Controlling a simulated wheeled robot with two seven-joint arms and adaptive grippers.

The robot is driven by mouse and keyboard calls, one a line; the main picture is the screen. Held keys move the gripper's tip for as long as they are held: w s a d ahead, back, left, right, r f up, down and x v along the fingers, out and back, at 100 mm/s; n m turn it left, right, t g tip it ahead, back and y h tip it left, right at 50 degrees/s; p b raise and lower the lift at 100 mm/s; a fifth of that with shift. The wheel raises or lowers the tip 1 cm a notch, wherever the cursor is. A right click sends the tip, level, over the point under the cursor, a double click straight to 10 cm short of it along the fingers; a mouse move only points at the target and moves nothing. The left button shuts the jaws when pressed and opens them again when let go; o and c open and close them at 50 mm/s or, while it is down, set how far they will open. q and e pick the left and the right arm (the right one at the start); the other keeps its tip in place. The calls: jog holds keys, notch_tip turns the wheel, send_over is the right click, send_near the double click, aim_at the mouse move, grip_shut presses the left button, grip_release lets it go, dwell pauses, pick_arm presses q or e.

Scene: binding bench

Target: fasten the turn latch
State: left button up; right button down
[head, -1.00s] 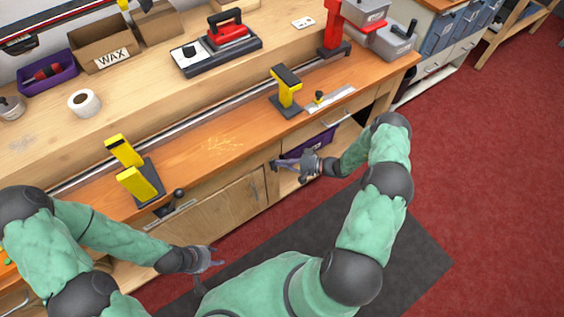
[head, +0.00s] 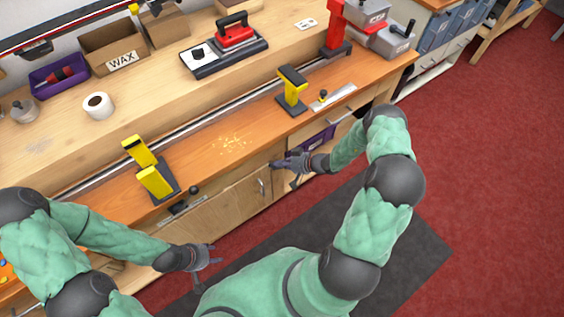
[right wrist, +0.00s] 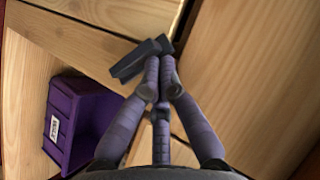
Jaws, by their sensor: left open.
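The turn latch (right wrist: 141,60) is a dark grey bar on the wooden cabinet front, lying slanted at the top of the door edge in the right wrist view. In the head view my right gripper (head: 276,165) is at the top right corner of the cabinet door (head: 236,208) and hides the latch. In the right wrist view my right gripper (right wrist: 160,76) has its fingertips together at the latch's lower side; I cannot tell whether they touch it. The door looks flush with the front. My left gripper (head: 211,262) is open and empty, low in front of the bench.
An open compartment with a purple bin (right wrist: 82,118) lies beside the door. The door handle (head: 262,187) stands out from the door. Yellow-topped clamps (head: 153,180) and a crank stand on the bench edge above. The floor in front is clear.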

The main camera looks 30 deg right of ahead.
jog(key=shift+a+f+n+h+b, duration=0.25)
jog(key=shift+a+n+h+b, duration=0.15)
jog(key=shift+a+h+b, duration=0.2)
pick_arm(q)
jog(key=shift+a+f+b, duration=0.25)
jog(key=shift+f+b, duration=0.45)
jog(key=shift+f, duration=0.35)
jog(key=shift+a+f+b, duration=0.2)
jog(key=shift+f+b, duration=0.45)
jog(key=shift+f, duration=0.35)
pick_arm(e)
jog(key=shift+s+a+f, duration=0.15)
jog(key=shift+a+f, duration=0.35)
jog(key=shift+a, duration=0.2)
